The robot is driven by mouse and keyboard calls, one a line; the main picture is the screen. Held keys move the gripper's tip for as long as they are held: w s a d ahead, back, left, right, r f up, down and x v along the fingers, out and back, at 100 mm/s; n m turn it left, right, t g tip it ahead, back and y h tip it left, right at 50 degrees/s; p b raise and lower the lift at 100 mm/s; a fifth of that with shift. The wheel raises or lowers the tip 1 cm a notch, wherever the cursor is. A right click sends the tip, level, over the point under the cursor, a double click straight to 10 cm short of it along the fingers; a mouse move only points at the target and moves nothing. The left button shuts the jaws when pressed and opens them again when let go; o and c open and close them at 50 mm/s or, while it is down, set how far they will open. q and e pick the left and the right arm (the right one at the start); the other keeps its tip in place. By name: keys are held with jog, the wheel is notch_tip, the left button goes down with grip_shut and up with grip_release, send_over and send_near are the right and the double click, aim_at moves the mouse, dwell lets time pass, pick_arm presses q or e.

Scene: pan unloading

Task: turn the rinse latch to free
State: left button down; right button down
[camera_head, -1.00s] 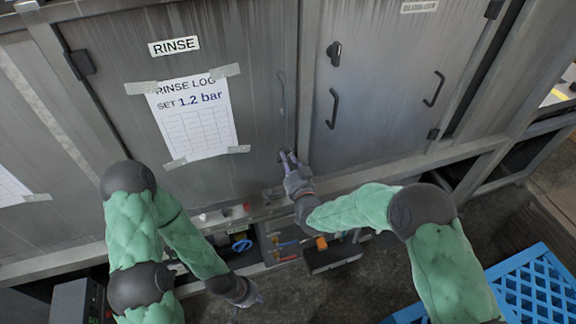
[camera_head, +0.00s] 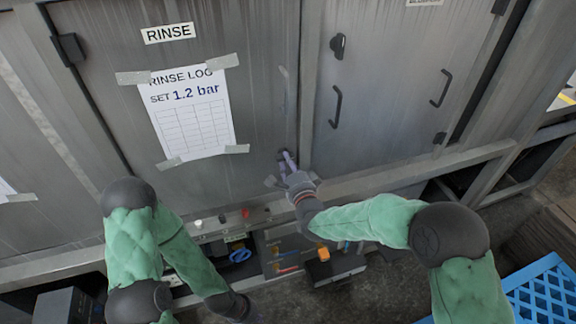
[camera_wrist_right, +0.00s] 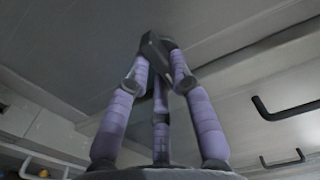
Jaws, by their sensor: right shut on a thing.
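The rinse door (camera_head: 230,60), grey metal with a RINSE label, fills the upper left of the head view. The rinse latch (camera_wrist_right: 153,47) is a small dark piece in the right wrist view, between my fingertips. My right gripper (camera_head: 289,160) is at the door's lower right edge, its lilac fingers shut on the latch; it also shows in the right wrist view (camera_wrist_right: 160,60). The fingers hide much of the latch, so I cannot tell how far it is turned. My left gripper (camera_head: 248,314) hangs low at the bottom edge of the head view, its fingers unclear.
A neighbouring door with a dark latch (camera_head: 338,45) and a handle (camera_head: 336,107) stands to the right. Below lies an open bay with a blue coil (camera_head: 240,256) and an orange piece (camera_head: 323,254). A blue crate (camera_head: 545,295) is at lower right.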

dwell(0.5)
jog(key=c, duration=1.1)
grip_release()
jog(key=v, duration=1.2)
